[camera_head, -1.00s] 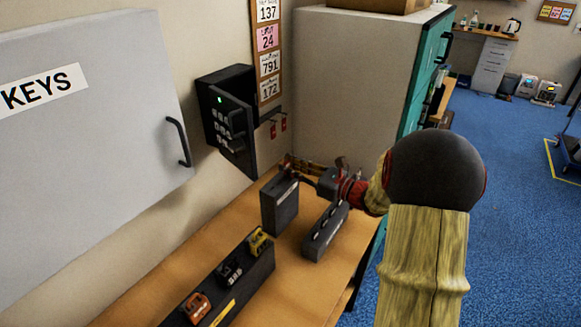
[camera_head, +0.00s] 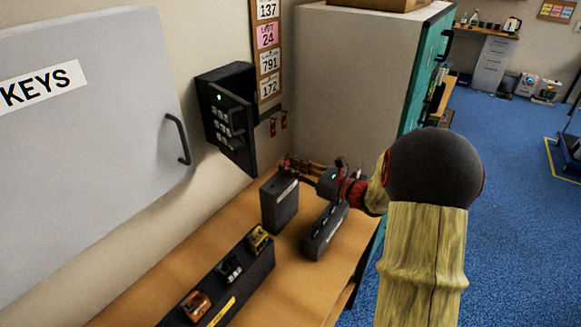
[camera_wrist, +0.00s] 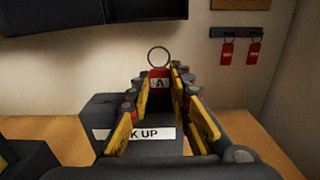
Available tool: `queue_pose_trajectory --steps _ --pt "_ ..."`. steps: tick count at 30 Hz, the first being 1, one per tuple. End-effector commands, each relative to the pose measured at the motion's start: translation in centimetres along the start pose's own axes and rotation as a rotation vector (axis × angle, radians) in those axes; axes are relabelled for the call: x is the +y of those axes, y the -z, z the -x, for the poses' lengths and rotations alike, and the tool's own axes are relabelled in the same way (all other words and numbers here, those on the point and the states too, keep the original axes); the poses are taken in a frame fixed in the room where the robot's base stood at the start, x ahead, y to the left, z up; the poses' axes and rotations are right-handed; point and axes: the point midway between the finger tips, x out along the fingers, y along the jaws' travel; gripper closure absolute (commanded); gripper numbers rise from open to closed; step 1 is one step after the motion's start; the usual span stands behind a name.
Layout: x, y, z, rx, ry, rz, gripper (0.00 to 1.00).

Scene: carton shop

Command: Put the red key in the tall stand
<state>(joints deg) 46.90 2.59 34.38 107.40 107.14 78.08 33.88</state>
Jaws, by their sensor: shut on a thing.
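A red key tag marked "A" with a metal ring (camera_wrist: 159,80) shows between the fingertips of my gripper (camera_wrist: 158,88) in the wrist view. My gripper is shut on it. In the head view my gripper (camera_head: 300,168) is at the far end of the counter, just beyond and above the top of the tall dark stand (camera_head: 280,206). The stand also shows in the wrist view (camera_wrist: 100,112), partly hidden by the fingers, with a white label ending in "K UP". I cannot tell whether the key touches the stand.
A lower dark stand (camera_head: 325,232) is right of the tall one. A long dark rack (camera_head: 235,284) with several coloured items lies nearer on the counter. An open black key safe (camera_head: 229,118) is on the wall. Two red tags (camera_wrist: 240,52) hang at right.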

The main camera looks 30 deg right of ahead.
Motion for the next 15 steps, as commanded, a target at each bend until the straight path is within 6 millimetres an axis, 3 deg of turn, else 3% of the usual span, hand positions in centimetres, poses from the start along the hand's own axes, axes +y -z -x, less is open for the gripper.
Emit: queue_pose_trajectory --steps 15 --pt "-0.01 0.74 0.0 0.0 0.0 0.0 0.94"
